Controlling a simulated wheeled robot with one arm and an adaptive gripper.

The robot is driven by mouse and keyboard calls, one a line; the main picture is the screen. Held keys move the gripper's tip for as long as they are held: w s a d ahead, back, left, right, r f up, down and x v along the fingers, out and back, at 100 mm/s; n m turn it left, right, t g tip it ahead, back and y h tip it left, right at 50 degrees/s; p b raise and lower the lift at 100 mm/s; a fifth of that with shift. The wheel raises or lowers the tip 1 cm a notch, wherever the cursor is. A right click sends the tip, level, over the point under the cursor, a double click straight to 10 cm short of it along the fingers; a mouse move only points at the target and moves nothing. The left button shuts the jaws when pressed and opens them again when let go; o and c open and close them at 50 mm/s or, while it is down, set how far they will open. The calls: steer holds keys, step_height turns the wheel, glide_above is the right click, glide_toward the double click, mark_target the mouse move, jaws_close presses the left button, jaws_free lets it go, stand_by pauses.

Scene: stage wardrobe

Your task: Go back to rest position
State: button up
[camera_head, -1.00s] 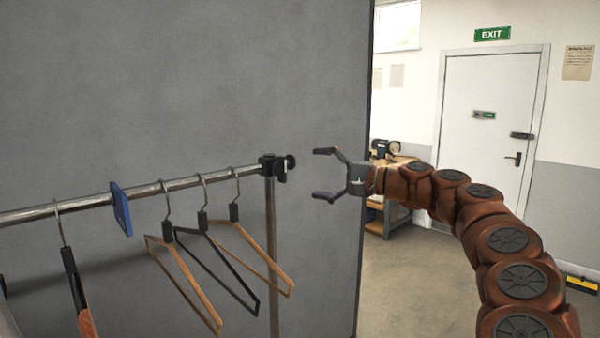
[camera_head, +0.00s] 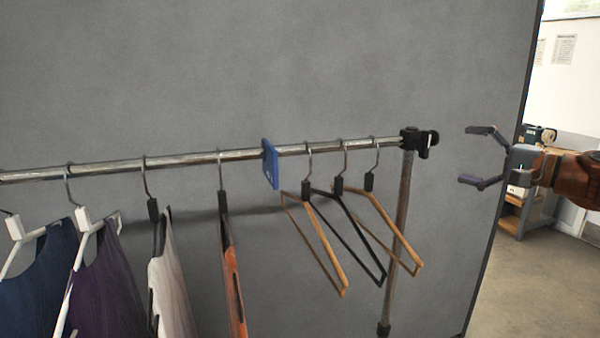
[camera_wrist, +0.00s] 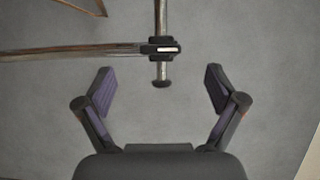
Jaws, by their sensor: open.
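My gripper (camera_head: 480,156) is open and empty in the head view, to the right of the clothes rack's end clamp and apart from it. In the wrist view its two fingers (camera_wrist: 160,92) are spread wide with nothing between them. The rack's end clamp (camera_wrist: 163,46) shows just beyond the fingertips there. My brown arm runs off the right edge of the head view.
The metal rail (camera_head: 200,158) carries hung garments at left, a blue divider (camera_head: 270,165) and bare hangers (camera_head: 345,225) at right. A grey partition (camera_head: 300,70) stands behind. A wooden workbench (camera_head: 525,212) is at the far right, with open floor (camera_head: 530,285) before it.

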steer(key=s+a+f+n+g, duration=0.1)
steer(key=s+a+n+g, duration=0.15)
steer(key=a, duration=0.75)
steer(key=s+a+f+n+g, duration=0.1)
steer(key=s+a+n+g, duration=0.15)
steer(key=a, duration=0.65)
steer(key=s+a+f+n+g+h, duration=0.2)
steer(key=s+a+f+n+g, duration=0.2)
steer(key=s+a+f, duration=0.45)
steer(key=s+f+n+g+h, duration=0.2)
steer(key=s+f+g+h, duration=0.35)
steer(key=s+f, duration=1.05)
steer(key=s+d+f+g+h, duration=0.1)
steer(key=s+d+f+h, duration=0.2)
steer(key=s+d+f, duration=0.2)
step_height(320, 180, down, 2)
steer(key=s, duration=0.2)
steer(key=shift+s+d+m, duration=0.15)
steer(key=shift+s+m, duration=0.15)
